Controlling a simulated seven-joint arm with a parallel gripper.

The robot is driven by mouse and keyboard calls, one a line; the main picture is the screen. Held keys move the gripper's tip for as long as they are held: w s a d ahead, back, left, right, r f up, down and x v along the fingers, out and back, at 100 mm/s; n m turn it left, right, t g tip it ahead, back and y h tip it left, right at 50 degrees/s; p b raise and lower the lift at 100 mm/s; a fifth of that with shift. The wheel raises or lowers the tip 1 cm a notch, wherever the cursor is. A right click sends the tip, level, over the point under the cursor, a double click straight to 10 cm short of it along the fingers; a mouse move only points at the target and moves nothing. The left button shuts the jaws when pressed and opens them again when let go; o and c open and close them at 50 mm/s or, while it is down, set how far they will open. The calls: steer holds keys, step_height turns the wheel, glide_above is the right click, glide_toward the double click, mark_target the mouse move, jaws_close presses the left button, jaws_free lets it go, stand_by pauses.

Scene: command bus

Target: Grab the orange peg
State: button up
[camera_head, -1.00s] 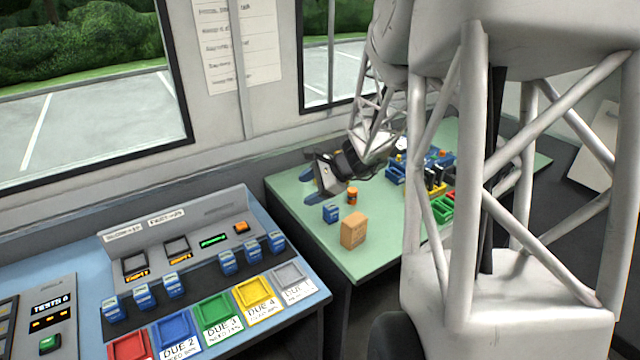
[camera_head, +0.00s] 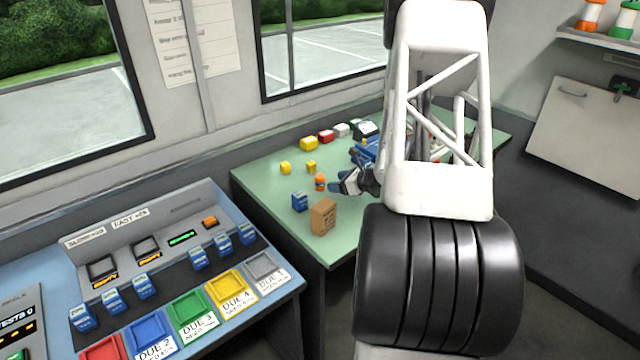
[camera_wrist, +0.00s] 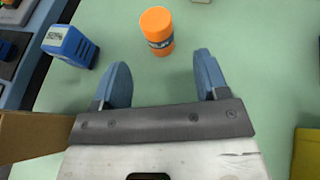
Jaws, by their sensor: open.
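The orange peg (camera_head: 320,182) is a short orange cylinder with a dark label band, on the green table (camera_head: 262,190). In the wrist view the peg (camera_wrist: 157,30) lies ahead of my gripper (camera_wrist: 160,72), roughly midway between the lines of its two blue fingers. The gripper is open and empty, and its fingertips stop short of the peg. In the head view my gripper (camera_head: 341,187) is just right of the peg; my arm hides part of the table behind it.
A blue labelled block (camera_head: 299,201) and a brown box (camera_head: 323,216) stand near the peg, towards the front edge. Small yellow blocks (camera_head: 286,168) are behind it. A control console (camera_head: 170,260) with coloured trays is at left. Table around the peg's left side is clear.

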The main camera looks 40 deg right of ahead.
mark_target(324, 182)
steer(key=shift+f, duration=0.1)
steer(key=shift+x, duration=1.3)
steer(key=shift+w, duration=0.1)
steer(key=shift+x, duration=2.5)
steer(key=shift+a, duration=0.1)
steer(key=shift+c, duration=0.3)
steer(key=c, duration=1)
